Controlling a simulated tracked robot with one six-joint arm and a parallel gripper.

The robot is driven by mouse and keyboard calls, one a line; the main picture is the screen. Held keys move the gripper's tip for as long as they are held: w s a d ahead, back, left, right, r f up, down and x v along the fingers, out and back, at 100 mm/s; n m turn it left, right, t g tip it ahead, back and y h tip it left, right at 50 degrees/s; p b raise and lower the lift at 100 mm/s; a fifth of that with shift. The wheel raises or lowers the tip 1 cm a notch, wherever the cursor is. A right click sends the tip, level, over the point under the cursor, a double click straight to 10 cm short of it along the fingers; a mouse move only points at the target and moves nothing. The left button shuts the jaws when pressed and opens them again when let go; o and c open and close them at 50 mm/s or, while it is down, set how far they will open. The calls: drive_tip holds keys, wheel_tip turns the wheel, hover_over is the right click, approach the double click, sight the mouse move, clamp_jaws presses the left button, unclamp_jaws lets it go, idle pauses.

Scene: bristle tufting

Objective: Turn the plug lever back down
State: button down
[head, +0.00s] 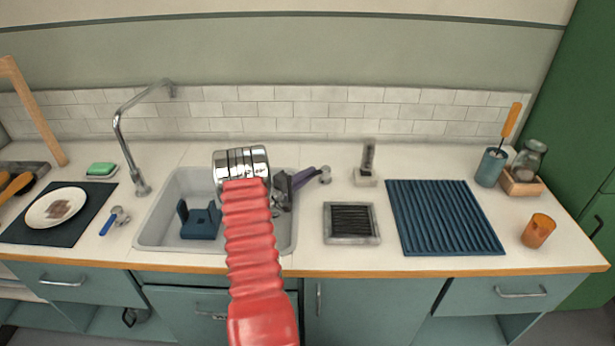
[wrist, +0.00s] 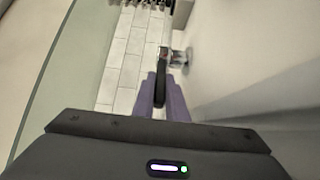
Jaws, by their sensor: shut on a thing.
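The plug lever (head: 325,175) is a small chrome fitting on the counter at the back right corner of the sink (head: 147,232). In the wrist view its dark handle (wrist: 161,72) lies between my purple fingers, with the chrome part beyond. My gripper (head: 306,177) reaches over the right side of the sink and is shut on the lever. The fingers (wrist: 160,98) hide part of the handle. I cannot tell the lever's exact angle.
A blue rack (head: 200,222) stands in the sink. The chrome tap (head: 121,135) is at the back left. A small upright grey piece on a base (head: 367,178), a dark-ribbed framed tray (head: 350,239) and a blue ribbed mat (head: 445,218) lie to the right.

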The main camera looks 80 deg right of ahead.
drive_tip(key=c, duration=1.8)
unclamp_jaws()
drive_tip(key=shift+f, duration=0.1)
drive_tip(key=shift+o, duration=0.2)
drive_tip(key=shift+w+a, duration=0.1)
drive_tip(key=v, duration=1.3)
drive_tip(key=shift+w+a, duration=0.15)
drive_tip(key=shift+a, duration=0.05)
drive_tip(key=shift+f, duration=0.1)
drive_tip(key=shift+c, duration=0.4)
